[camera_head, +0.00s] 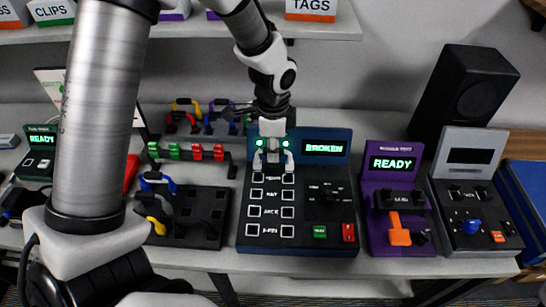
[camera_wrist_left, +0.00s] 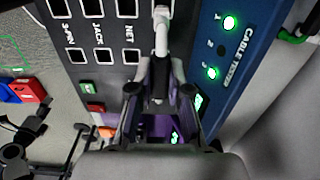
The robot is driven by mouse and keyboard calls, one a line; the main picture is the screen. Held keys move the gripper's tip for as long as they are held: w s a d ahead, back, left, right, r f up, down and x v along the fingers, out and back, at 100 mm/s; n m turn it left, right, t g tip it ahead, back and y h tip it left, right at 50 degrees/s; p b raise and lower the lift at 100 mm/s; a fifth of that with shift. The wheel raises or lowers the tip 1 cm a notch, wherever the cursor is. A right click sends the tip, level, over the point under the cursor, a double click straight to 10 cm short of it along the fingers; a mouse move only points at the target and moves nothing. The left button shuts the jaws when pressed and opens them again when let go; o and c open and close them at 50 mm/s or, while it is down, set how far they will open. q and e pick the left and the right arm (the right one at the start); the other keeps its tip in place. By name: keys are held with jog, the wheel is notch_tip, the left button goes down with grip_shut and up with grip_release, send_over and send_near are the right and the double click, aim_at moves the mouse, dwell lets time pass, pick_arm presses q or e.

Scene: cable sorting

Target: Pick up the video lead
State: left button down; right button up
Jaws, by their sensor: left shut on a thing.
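The cable tester (camera_head: 298,238) is a dark panel with a blue back, rows of square sockets and a lit "BROKEN" display. A pale lead (camera_head: 289,158), apparently the video lead, is at its top socket row, with an end on each side of my left gripper (camera_head: 272,150). My left gripper points down and is shut on this lead. In the left wrist view, the closed fingers (camera_wrist_left: 160,95) meet the white lead (camera_wrist_left: 161,28) over the panel. I cannot tell whether its ends are seated. The right gripper is out of view.
A purple "READY" unit (camera_head: 394,190) and a grey device (camera_head: 470,200) stand to the right, with a black speaker (camera_head: 460,95) behind. Racks of coloured leads (camera_head: 190,151) and a dark tray (camera_head: 200,232) lie left. A labelled shelf (camera_head: 330,28) runs above.

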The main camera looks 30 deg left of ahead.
pick_arm(q)
jog(key=s+d+r+b, duration=0.1)
jog(key=s+d+r, duration=0.1)
jog(key=s+d, duration=0.2)
jog(key=s+d+r+b, duration=0.1)
jog(key=s+d, duration=0.3)
jog(key=s, duration=0.5)
jog(key=shift+s+r, duration=0.2)
jog(key=shift+r, duration=0.45)
jog(key=shift+d, duration=0.1)
